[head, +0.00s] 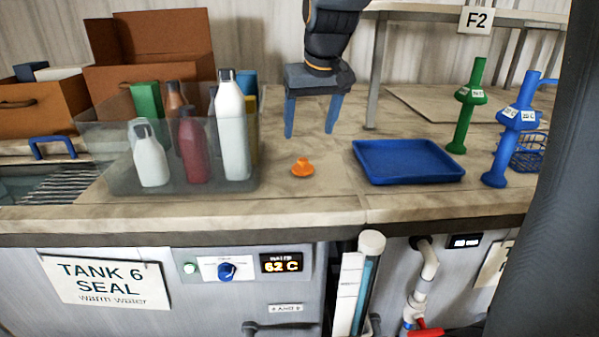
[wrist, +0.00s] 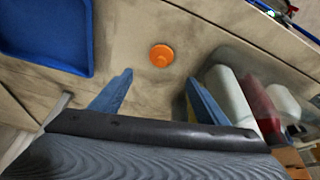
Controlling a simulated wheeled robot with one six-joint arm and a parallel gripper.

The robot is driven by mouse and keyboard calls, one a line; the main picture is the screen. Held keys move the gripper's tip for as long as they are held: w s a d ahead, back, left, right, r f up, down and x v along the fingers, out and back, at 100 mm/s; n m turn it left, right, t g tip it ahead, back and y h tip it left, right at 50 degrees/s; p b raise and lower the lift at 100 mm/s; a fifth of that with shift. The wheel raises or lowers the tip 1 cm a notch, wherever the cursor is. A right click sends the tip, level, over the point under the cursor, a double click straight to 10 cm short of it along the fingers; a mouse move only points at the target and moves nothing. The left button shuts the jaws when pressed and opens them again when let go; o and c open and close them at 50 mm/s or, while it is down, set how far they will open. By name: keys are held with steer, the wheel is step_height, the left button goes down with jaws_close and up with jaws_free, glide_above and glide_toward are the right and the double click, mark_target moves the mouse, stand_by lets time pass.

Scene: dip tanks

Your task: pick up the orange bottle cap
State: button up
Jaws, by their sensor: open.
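The orange bottle cap (head: 302,167) lies on the beige countertop, between the clear bin of bottles and the blue tray. It also shows in the wrist view (wrist: 161,55), beyond the fingertips and roughly between their lines. My gripper (head: 311,134) is open and empty, with its two blue fingers pointing down. In the head view it is above and behind the cap, not touching it. In the wrist view its fingers (wrist: 160,82) are spread wide, with bare counter between them.
A clear bin (head: 110,178) with several bottles stands close left of the cap. A blue tray (head: 408,178) lies to the right. Green (head: 467,105) and blue (head: 511,135) posts stand farther right. The counter's front edge is near the cap. A tank opening is at far left.

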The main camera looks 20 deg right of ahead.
steer(key=b, duration=0.3)
glide_toward(303, 159)
steer(key=x, duration=0.2)
steer(key=shift+w+f, duration=0.2)
steer(key=shift+w, duration=0.05)
steer(key=shift+s+p+x, duration=0.2)
steer(key=shift+p+x, duration=0.85)
steer(key=shift+x, duration=2.75)
steer(key=shift+f, duration=0.1)
steer(key=c, duration=1.1)
